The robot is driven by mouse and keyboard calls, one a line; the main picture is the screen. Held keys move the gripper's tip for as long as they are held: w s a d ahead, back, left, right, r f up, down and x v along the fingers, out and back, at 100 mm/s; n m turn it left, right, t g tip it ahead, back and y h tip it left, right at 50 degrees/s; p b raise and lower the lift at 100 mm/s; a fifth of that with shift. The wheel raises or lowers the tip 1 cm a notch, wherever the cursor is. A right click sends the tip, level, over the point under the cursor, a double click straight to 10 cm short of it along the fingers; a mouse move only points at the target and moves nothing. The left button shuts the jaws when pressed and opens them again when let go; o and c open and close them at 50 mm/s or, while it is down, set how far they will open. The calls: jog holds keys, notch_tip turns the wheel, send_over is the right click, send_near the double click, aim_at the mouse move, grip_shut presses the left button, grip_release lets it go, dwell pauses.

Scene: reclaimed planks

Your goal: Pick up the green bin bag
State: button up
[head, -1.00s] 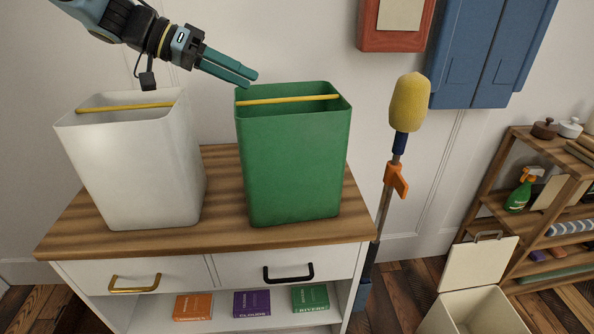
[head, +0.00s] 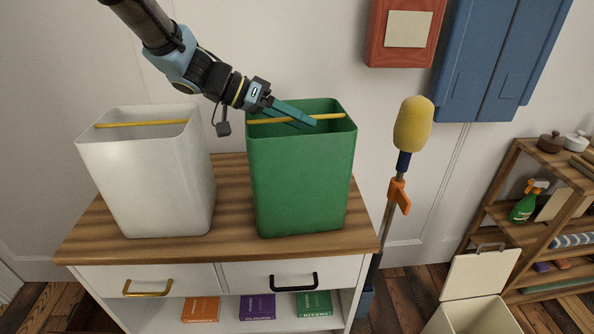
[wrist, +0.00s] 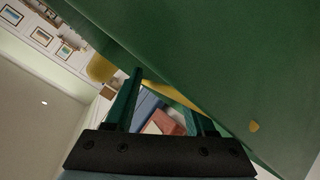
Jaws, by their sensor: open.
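The green bin bag (head: 303,185) stands upright on the right of the wooden cabinet top, open at the top, with a yellow handle bar (head: 268,121) across its mouth. My gripper (head: 308,122) is open at the mouth, its fingers pointing right and overlapping the bar in the head view. In the wrist view, the green wall (wrist: 220,60) fills the upper right and a piece of the yellow bar (wrist: 178,97) shows between the open fingers. I cannot tell whether the fingers touch the bar.
A white bin (head: 150,180) with a similar yellow bar stands to the left on the cabinet top (head: 232,205). A yellow-headed pole (head: 412,125) stands right of the cabinet. A red box (head: 402,55) and blue cabinet (head: 490,60) hang on the wall. A shelf (head: 500,215) stands at right.

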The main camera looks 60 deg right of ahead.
grip_shut()
dwell(0.4)
dwell(1.0)
